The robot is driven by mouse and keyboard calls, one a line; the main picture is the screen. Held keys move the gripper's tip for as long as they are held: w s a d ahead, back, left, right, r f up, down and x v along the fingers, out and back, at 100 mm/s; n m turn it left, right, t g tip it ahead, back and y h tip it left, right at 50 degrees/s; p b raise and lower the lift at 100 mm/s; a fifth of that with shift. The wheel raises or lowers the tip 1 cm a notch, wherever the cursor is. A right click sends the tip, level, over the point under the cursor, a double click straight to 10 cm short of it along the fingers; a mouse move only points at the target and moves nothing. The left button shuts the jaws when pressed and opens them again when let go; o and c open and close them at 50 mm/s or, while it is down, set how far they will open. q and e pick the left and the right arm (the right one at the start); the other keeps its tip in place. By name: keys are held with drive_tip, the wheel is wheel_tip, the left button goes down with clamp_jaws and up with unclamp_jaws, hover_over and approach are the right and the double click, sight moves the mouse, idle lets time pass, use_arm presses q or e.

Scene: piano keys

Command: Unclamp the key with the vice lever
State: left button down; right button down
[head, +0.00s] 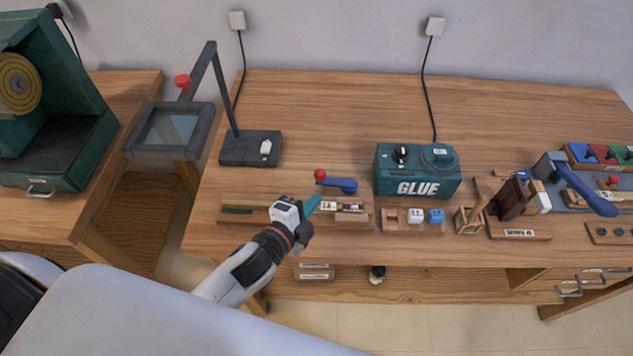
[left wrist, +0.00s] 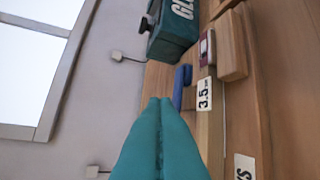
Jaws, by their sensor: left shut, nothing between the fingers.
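The vice lever (head: 337,184) is a blue bar with a red knob at its left end, at the back of the wooden vice in the head view. The blue bar also shows in the left wrist view (left wrist: 182,86). The key (head: 349,207) seems to be the small pale and dark red piece in the vice; it is too small to tell how it is clamped. My left gripper (head: 313,204) has teal fingers, shut and empty, just left of the vice label and in front of the knob. In the wrist view its fingers (left wrist: 160,105) point towards the lever. My right gripper is not in view.
A green glue machine (head: 418,172) stands behind and right of the vice. A wooden holder with white and blue blocks (head: 437,216) lies to the right. A grey-framed magnifier stand (head: 250,148) stands back left. Bare tabletop (head: 310,110) lies behind the lever.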

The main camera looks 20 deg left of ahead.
sight(321, 176)
use_arm(q)
drive_tip(key=x, duration=0.4)
drive_tip(key=shift+r, duration=0.15)
drive_tip(key=shift+w+a+f+p, duration=0.2)
drive_tip(key=shift+w+a+f, duration=0.1)
drive_tip(key=shift+w, duration=0.15)
drive_tip(key=shift+w+a+f+p, duration=0.2)
drive_tip(key=shift+w+a+f, duration=0.1)
drive_tip(key=shift+w, duration=0.15)
drive_tip(key=shift+w+a+f, duration=0.3)
drive_tip(key=shift+w+a, duration=0.1)
drive_tip(key=shift+w, duration=0.1)
drive_tip(key=shift+w+a+r+p, duration=0.15)
drive_tip(key=shift+w+a+p, duration=0.1)
drive_tip(key=shift+w+p, duration=0.15)
drive_tip(key=shift+w+a, duration=0.1)
